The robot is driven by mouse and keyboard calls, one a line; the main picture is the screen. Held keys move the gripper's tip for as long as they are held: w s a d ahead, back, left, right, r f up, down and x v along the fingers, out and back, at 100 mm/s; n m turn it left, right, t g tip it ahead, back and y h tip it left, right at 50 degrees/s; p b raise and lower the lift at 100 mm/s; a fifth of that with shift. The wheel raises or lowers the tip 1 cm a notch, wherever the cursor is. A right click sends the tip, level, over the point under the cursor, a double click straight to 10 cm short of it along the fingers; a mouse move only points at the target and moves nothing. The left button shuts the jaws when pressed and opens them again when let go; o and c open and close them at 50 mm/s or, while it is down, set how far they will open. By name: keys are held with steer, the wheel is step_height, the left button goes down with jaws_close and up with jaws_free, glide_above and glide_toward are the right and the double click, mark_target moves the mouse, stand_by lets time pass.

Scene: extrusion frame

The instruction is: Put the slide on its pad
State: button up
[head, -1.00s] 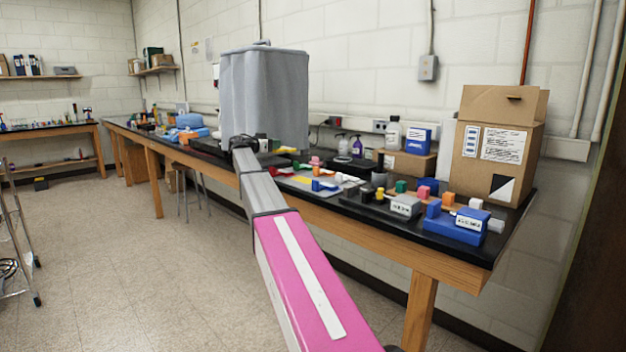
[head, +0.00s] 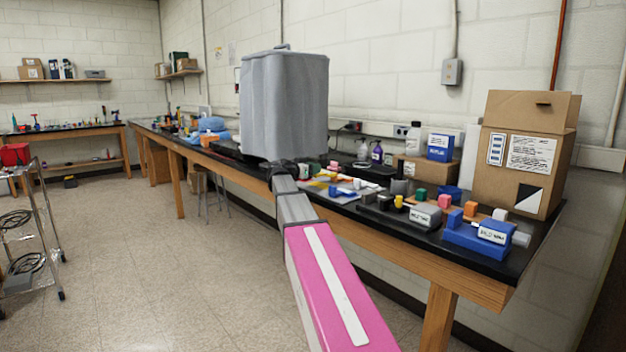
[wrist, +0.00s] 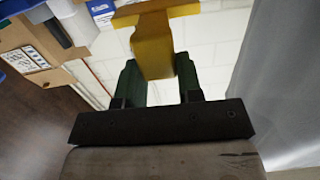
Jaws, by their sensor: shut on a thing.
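In the wrist view, my gripper (wrist: 160,78) has two green fingers closed on a yellow T-shaped piece (wrist: 155,50). I take this piece to be the slide. Its narrow stem is between the fingers and its wide bar lies beyond them. In the head view my arm reaches toward the bench, and its far end is in front of the lower part of a grey covered machine. The gripper and the held piece cannot be made out there. I cannot tell which thing on the bench is the pad.
The black-topped bench (head: 478,262) runs along the wall. The grey covered machine (head: 284,105), a cardboard box (head: 520,160), a blue labelled block (head: 478,237), a grey labelled block (head: 426,216) and several small coloured blocks stand on it. A metal cart (head: 45,230) stands at left. The floor between is clear.

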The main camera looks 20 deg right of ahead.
step_height(320, 180, down, 4)
steer(key=shift+f, duration=0.1)
stand_by(0.4)
steer(key=o, duration=0.9)
